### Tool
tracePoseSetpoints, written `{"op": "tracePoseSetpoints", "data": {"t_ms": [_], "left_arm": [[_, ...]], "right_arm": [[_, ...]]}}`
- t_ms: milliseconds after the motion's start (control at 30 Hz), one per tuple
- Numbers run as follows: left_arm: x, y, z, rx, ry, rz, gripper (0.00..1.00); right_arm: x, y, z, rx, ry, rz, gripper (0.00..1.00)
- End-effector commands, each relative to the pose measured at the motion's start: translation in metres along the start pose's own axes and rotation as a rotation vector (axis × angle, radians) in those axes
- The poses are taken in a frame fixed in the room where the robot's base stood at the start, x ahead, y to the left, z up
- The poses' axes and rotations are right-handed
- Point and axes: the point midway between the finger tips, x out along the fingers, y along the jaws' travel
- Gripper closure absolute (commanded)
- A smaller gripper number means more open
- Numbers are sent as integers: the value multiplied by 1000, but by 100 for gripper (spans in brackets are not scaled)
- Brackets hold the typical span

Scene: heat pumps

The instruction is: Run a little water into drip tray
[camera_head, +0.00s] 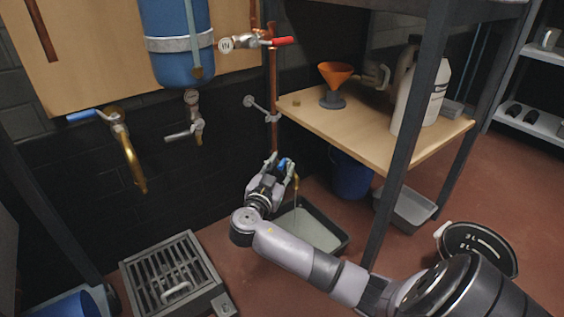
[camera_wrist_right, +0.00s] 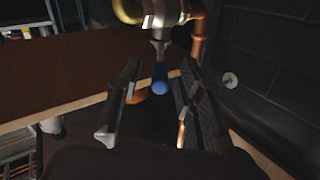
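The dark drip tray (camera_head: 331,226) lies on the floor under the bench, with a pale grey-green surface inside; my arm hides its near left part. A small brass tap with a blue lever (camera_head: 284,164) is on the copper pipe above it. A thin pale line, like water, runs from its spout (camera_head: 296,184) down toward the tray. My right gripper (camera_head: 276,172) is at the lever. In the wrist view, the blue lever tip (camera_wrist_right: 160,78) shows between the spread fingers of this gripper (camera_wrist_right: 157,110), with gaps on both sides. My left gripper is out of view.
A wooden bench (camera_head: 330,119) with an orange funnel (camera_head: 336,74) and white jug (camera_head: 420,92) stands right. A floor grate (camera_head: 175,278) lies left. Under the bench are a blue bucket (camera_head: 350,176) and grey tray (camera_head: 411,208). Another blue-lever tap (camera_head: 128,150) is left.

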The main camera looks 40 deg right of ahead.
Motion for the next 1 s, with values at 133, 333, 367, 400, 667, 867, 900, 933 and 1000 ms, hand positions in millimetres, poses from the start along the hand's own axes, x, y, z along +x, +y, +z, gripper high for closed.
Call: {"op": "tracePoseSetpoints", "data": {"t_ms": [133,333,367,400,667,867,900,933,1000], "left_arm": [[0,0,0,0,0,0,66],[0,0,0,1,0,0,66],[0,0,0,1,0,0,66],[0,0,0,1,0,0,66],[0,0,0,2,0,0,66],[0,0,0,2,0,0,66],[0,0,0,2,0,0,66],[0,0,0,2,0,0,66],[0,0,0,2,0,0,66]], "right_arm": [[0,0,0,0,0,0,66],[0,0,0,0,0,0,75],[0,0,0,0,0,0,77],[0,0,0,0,0,0,79],[0,0,0,0,0,0,97],[0,0,0,0,0,0,100],[0,0,0,0,0,0,100],[0,0,0,0,0,0,100],[0,0,0,1,0,1,100]]}}
